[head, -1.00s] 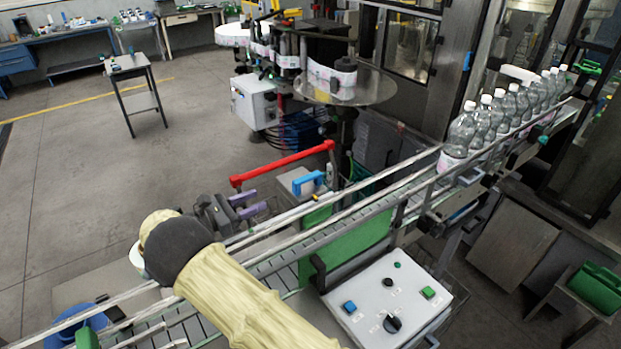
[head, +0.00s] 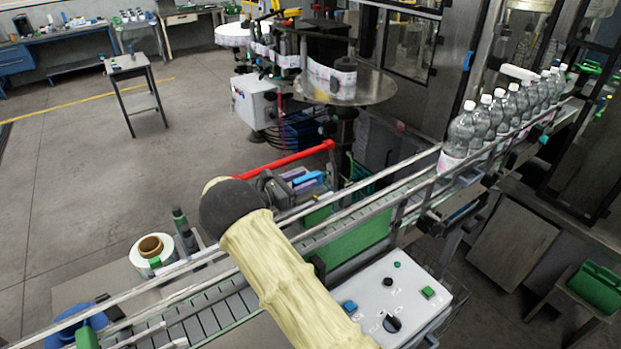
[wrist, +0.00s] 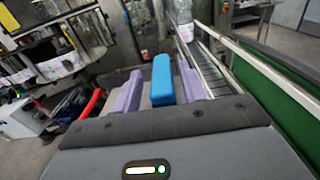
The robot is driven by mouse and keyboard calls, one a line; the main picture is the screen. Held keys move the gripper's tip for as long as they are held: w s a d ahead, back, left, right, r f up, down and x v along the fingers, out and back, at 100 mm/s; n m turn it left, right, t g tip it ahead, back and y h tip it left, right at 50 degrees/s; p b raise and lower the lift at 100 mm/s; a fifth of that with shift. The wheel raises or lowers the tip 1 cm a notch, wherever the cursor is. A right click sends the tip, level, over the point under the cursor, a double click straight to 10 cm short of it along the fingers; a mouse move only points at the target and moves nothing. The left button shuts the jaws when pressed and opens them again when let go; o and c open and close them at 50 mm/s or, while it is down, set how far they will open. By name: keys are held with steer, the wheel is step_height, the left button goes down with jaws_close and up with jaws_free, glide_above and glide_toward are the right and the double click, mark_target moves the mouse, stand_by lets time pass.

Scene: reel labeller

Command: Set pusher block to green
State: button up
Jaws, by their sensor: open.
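A blue block (head: 308,177), which I take to be the pusher block, sits beyond the conveyor's far rail near the red bar. In the wrist view the blue block (wrist: 162,80) stands between the two purple fingers of my gripper (wrist: 160,73). The fingers are apart, one on each side, with a visible gap on the left and a narrower one on the right. In the head view my gripper (head: 304,180) is over the block, and my wrist hides part of the area. No green mark beside the block can be made out.
The conveyor (head: 355,208) with metal rails runs diagonally below my arm. A red bar (head: 300,157) lies just behind the block. A control panel (head: 385,300) with buttons is at the front. Several bottles (head: 475,130) stand on the belt at right. A label reel (head: 152,252) is at left.

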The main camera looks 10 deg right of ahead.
steer(key=shift+x, duration=0.85)
